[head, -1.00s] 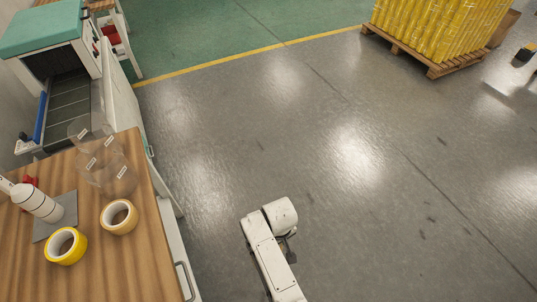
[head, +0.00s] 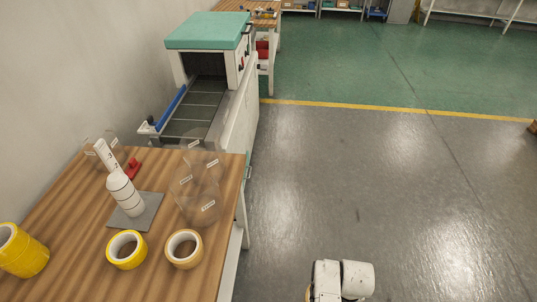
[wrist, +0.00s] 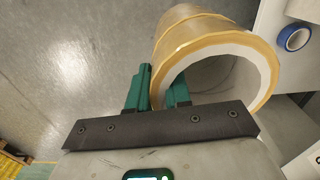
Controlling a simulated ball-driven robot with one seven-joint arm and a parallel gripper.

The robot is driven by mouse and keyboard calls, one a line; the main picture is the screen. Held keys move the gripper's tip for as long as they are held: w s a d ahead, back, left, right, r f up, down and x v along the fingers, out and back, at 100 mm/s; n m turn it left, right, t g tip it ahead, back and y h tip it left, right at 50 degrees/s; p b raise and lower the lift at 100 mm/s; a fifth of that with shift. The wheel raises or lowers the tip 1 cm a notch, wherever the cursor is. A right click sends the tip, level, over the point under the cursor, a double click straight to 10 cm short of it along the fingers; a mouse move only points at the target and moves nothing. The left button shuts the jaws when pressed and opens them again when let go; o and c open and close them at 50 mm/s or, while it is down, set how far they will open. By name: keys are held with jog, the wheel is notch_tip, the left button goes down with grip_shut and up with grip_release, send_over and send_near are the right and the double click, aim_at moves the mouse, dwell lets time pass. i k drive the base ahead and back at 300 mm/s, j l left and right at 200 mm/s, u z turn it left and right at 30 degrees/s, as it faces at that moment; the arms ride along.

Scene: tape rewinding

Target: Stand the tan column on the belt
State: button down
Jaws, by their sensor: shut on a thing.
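The tan column (wrist: 186,32), a stack of tan tape rolls, shows only in the wrist view. My gripper (wrist: 158,88) is shut on its wall near the open end, the right green finger at the hollow core and the left one outside. The column lies tilted in the picture, and its far end is out of frame. The belt (head: 190,120) is the dark, ribbed strip in the head view, running into a machine with a teal hood (head: 208,31). It looks empty where visible. In the head view my gripper is out of sight.
The wooden table (head: 75,215) bears a tan roll (head: 184,263), a yellow roll (head: 126,262), a yellow column (head: 30,262), a white device (head: 124,190) and clear cylinders (head: 200,195). A blue roll (wrist: 305,36) shows in the wrist view. Floor right of the table is clear.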

aim_at(195, 112)
jog(key=i+l, duration=0.15)
jog(key=i, duration=0.35)
jog(key=i+l, duration=0.2)
jog(key=i, duration=0.3)
jog(key=i+l, duration=0.15)
jog(key=i, duration=0.35)
jog(key=i+l+u, duration=0.1)
jog(key=i, duration=0.35)
jog(key=i+l, duration=0.3)
jog(key=i, duration=0.15)
jog(key=i+l+u, duration=0.15)
jog(key=i, duration=0.25)
